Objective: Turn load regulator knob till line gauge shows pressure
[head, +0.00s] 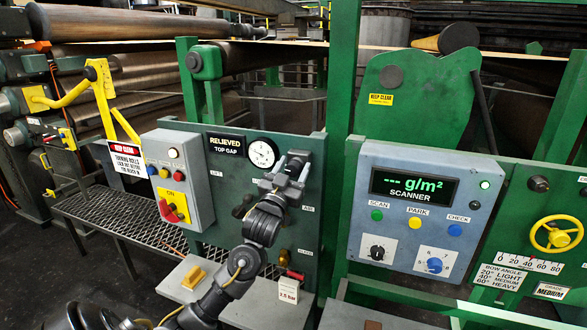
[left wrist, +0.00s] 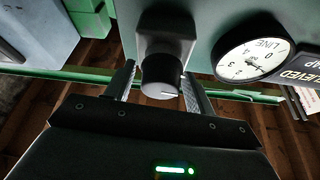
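The load regulator knob (left wrist: 162,72) is a dark round knob with a white mark, on a grey block on the green panel. My left gripper (left wrist: 159,88) is open with a finger on each side of it. A gap shows at the left finger; contact at the right finger is unclear. In the head view my left gripper (head: 287,172) is at the panel and hides the knob. The line gauge (head: 262,153), a round white dial, is just left of it. It also shows upside down in the left wrist view (left wrist: 254,62); its needle reading is unclear. My right gripper is out of view.
A display on the green panel (head: 310,235) reads "RELIEVED TOP GAP" (head: 226,145). A grey switch box (head: 180,180) stands to the left. A scanner box (head: 405,205) and yellow handwheel (head: 556,235) are to the right. A 1.5 bar tag (head: 288,291) hangs below.

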